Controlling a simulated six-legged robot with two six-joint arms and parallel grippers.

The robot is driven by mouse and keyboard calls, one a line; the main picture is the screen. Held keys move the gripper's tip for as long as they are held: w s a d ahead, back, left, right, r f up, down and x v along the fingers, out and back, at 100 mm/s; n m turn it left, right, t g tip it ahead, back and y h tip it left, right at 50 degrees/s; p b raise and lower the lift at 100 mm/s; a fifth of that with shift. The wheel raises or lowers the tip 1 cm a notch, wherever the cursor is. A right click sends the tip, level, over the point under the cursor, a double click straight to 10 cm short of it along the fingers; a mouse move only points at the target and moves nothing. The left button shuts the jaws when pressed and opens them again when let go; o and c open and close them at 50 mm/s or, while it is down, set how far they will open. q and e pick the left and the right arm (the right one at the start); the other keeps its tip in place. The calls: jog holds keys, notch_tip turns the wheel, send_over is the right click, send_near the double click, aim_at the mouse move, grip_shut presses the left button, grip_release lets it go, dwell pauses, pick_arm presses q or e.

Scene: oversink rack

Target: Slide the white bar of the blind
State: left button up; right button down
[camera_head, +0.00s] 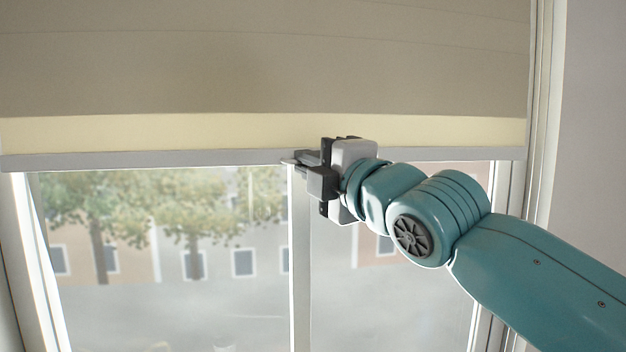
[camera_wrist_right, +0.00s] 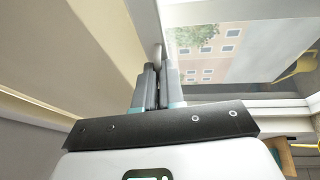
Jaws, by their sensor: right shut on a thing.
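The blind (camera_head: 260,60) hangs across the upper part of the window, grey-brown with a cream band (camera_head: 150,135) near its bottom. Its white bar (camera_head: 130,160) runs along the lower edge and looks light grey in the head view. My right gripper (camera_head: 302,162) is at the middle of the bar, shut on it. In the right wrist view my right gripper's fingers (camera_wrist_right: 157,85) are close together, with the bar (camera_wrist_right: 143,20) at their tips. The fingers hide the part of the bar between them. My left gripper is in neither view.
The window frame has a white upright (camera_head: 300,260) in the middle, just below my right gripper. The right side frame (camera_head: 540,130) and a plain wall (camera_head: 595,130) stand to the right. In the right wrist view, a yellow object (camera_wrist_right: 300,68) shows near the sill.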

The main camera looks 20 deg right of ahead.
jog(key=shift+r+p, duration=0.45)
jog(key=shift+r, duration=0.4)
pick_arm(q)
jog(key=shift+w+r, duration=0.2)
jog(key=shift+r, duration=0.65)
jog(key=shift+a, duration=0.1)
pick_arm(e)
jog(key=c, duration=1.3)
grip_release()
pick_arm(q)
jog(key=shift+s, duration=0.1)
pick_arm(e)
jog(key=shift+o, duration=0.2)
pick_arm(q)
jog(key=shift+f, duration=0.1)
